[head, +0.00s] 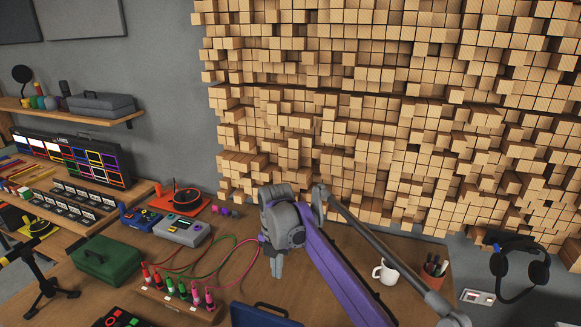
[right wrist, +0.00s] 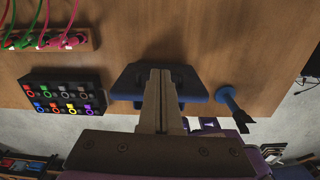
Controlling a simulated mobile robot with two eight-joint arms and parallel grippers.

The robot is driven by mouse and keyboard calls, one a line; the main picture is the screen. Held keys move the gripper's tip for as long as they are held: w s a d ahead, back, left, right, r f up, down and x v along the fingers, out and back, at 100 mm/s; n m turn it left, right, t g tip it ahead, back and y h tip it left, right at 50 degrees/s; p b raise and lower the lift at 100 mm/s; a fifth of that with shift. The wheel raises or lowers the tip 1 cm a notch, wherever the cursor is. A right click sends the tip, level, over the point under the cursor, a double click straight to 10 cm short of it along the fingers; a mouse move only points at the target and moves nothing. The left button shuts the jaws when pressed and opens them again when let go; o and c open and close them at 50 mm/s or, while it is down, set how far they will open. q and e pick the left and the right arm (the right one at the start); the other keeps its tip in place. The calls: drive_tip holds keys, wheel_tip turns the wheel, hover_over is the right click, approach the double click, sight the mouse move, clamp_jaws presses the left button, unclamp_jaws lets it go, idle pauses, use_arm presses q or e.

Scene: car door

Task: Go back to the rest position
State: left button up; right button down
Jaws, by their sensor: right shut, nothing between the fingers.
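My right gripper (head: 277,268) hangs over the wooden desk in the head view, fingers pointing down, with my purple and grey arm coming in from the lower right. Its fingers are together and hold nothing. In the right wrist view the shut fingers (right wrist: 160,78) stand in front of a dark blue case (right wrist: 130,82), partly hiding it. I cannot tell whether they touch it. The blue case (head: 262,316) also shows at the bottom edge of the head view. My left gripper is not in view.
A block with several coloured plugs and cables (head: 180,293) lies left of the gripper. A white mug (head: 385,272) and pen holder (head: 434,267) are right. A wood-block wall (head: 400,110) rises behind.

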drive_tip(key=s+d+r+m+t, duration=0.3)
drive_tip(key=s+d+m, duration=0.9)
drive_tip(key=d+m, duration=0.3)
drive_tip(key=s+d+f+m+t, duration=0.1)
drive_tip(key=s+d+f+m, duration=0.2)
drive_tip(key=s+m, duration=0.4)
drive_tip(key=s+d+f+m+t, duration=0.2)
drive_tip(key=s+d+f+m, duration=0.2)
drive_tip(key=s+m, duration=0.4)
drive_tip(key=shift+s+d+f+m, duration=0.2)
drive_tip(key=shift+d+f+m, duration=0.05)
drive_tip(key=shift+f+m, duration=0.45)
